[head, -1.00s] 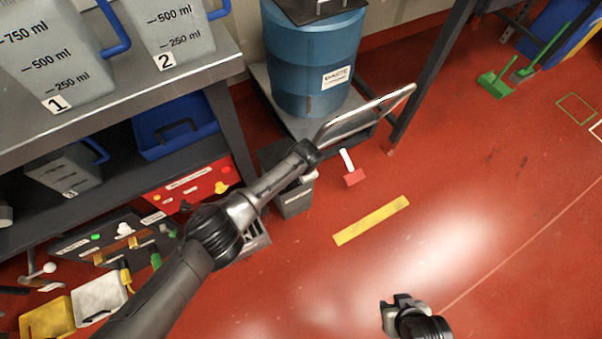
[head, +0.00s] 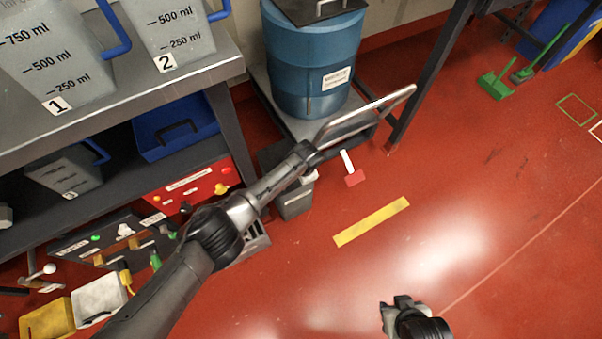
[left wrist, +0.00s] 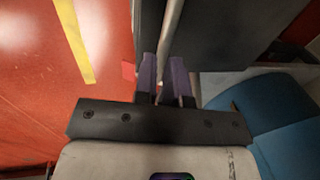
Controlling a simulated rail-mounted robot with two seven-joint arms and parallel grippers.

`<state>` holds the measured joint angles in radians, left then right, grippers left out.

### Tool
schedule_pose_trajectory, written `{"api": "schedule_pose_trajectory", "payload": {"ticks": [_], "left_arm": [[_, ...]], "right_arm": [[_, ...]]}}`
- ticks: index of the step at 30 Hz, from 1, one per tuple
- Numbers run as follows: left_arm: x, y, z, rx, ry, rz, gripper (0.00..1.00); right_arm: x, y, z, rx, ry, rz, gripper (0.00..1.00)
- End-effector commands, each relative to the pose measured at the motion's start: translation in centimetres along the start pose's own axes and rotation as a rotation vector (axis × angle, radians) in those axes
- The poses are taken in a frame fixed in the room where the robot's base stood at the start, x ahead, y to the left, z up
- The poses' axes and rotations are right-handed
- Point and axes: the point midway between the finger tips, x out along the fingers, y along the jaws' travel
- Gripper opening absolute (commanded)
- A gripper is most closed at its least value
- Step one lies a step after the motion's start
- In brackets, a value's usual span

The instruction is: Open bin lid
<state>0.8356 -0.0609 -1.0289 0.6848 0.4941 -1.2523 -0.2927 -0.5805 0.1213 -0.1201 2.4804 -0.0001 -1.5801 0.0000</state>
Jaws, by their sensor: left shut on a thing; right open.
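A small grey bin (head: 295,203) stands on the floor beside the shelf, partly hidden under my left arm. Its dark top (head: 272,156) shows behind the arm; how far the lid is raised is unclear. My left gripper (head: 314,157) is over the bin's far side. In the left wrist view, the purple fingers of the left gripper (left wrist: 165,80) are shut on the pale edge of a dark panel (left wrist: 220,45), seemingly the bin lid. My right gripper (head: 402,303) is open and empty above the floor at lower right.
A blue drum (head: 312,65) stands on a cart (head: 290,115) with a metal handle (head: 365,117) close to my left gripper. A shelf unit (head: 190,72) is at left. A red-and-white tool (head: 353,177) lies near a yellow floor strip (head: 371,221). The right floor is mostly clear.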

Motion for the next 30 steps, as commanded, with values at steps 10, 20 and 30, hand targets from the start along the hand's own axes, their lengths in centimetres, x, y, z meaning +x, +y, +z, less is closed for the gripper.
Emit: {"api": "schedule_pose_trajectory", "payload": {"ticks": [10, 20, 30], "left_arm": [[-2.9, -1.6, -0.1, -0.002, 0.002, 0.000, 0.00], [-6.0, -5.2, 0.0, -0.001, 0.001, -0.005, 0.00], [-7.5, -8.3, 0.2, -0.001, 0.000, -0.008, 0.00]], "right_arm": [[-2.5, 0.2, -0.8, -0.003, -0.001, 0.003, 0.43], [-4.3, 0.2, -1.4, 0.000, 0.000, 0.000, 0.43], [-4.1, 0.0, -1.4, 0.006, 0.001, -0.004, 0.43]]}}
